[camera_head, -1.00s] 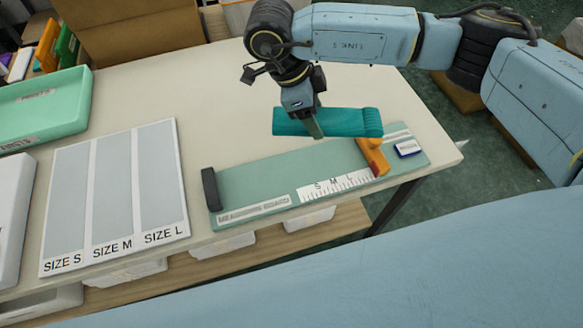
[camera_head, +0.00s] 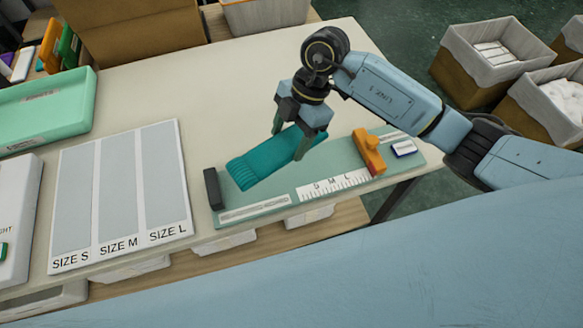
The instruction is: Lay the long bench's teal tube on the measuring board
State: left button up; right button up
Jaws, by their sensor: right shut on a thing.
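The teal tube (camera_head: 268,163) is a flat knitted piece with a ribbed end. My right gripper (camera_head: 290,142) is shut on it and holds it over the left and middle part of the measuring board. The tube slants, its ribbed end toward the lower left near the black end stop (camera_head: 212,188). I cannot tell whether it touches the board. My left gripper is not in view.
A white board marked SIZE S, SIZE M and SIZE L (camera_head: 118,195) lies left of the measuring board. A mint tray (camera_head: 45,108) sits further left. A small blue-and-white block (camera_head: 403,148) is on the board's right end. Lined bins (camera_head: 485,55) stand beyond, at the right.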

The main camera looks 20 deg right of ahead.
jog(key=m, duration=0.2)
jog(key=m+t, duration=0.1)
jog(key=shift+s+a+f, duration=0.15)
jog(key=shift+a+f, duration=0.1)
jog(key=shift+a, duration=0.15)
jog(key=shift+m, duration=0.3)
notch_tip(320, 180, down, 10)
jog(key=shift+f, duration=0.1)
jog(key=o, duration=0.9)
jog(key=shift+o, duration=0.2)
jog(key=v, duration=1.2)
jog(key=shift+s, duration=0.2)
